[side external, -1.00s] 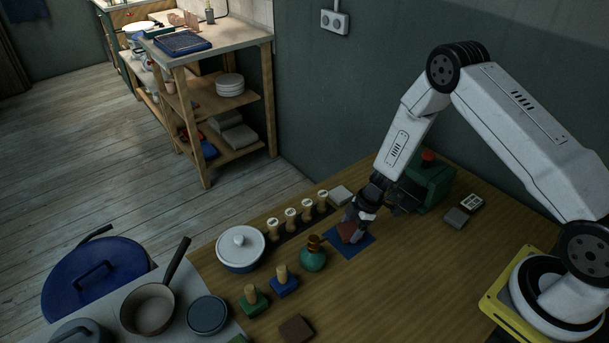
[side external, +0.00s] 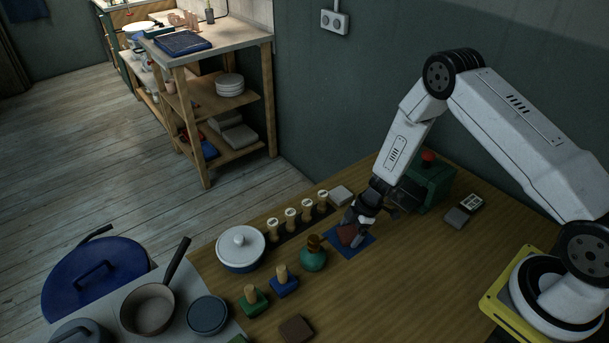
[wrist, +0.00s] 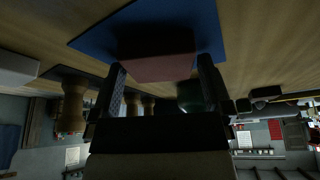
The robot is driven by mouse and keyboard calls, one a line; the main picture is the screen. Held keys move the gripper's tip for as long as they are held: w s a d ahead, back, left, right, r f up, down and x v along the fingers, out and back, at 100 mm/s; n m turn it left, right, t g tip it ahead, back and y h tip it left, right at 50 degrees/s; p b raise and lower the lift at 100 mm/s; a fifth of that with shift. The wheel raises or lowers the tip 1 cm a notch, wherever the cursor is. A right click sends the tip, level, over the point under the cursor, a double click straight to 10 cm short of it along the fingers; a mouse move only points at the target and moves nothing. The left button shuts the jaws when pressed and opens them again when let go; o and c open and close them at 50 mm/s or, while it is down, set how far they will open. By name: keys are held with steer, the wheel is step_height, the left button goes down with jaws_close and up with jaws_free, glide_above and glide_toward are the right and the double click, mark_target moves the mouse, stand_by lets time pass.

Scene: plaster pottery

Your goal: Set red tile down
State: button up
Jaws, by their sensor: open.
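The red tile (side external: 349,235), dull reddish brown, is at the blue mat (side external: 348,251) on the wooden table. In the wrist view the tile (wrist: 155,68) is over the blue mat (wrist: 95,38), between my two fingers; its full contact with the mat is hard to make out. My gripper (side external: 353,236) is open and low over the mat, with a finger on either side of the tile. In the wrist view my gripper (wrist: 162,72) has its fingers very close to the tile's sides. The fingers hide part of the tile in the side view.
A green box with a red button (side external: 430,185) is behind. The table right of the mat is clear.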

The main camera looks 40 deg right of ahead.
steer(key=shift+r, duration=0.15)
steer(key=v, duration=1.2)
stand_by(0.7)
steer(key=s+a+r+m+h, duration=0.2)
steer(key=s+a+r+m, duration=0.1)
steer(key=s+r+m, duration=0.3)
steer(key=s+a+r+m+h, duration=0.2)
steer(key=s+a+r+m, duration=0.1)
steer(key=s+r+m, duration=0.4)
steer(key=shift+s+a+r+t, duration=0.25)
steer(key=shift+r+t, duration=0.15)
steer(key=shift+r, duration=1.15)
steer(key=shift+w, duration=0.1)
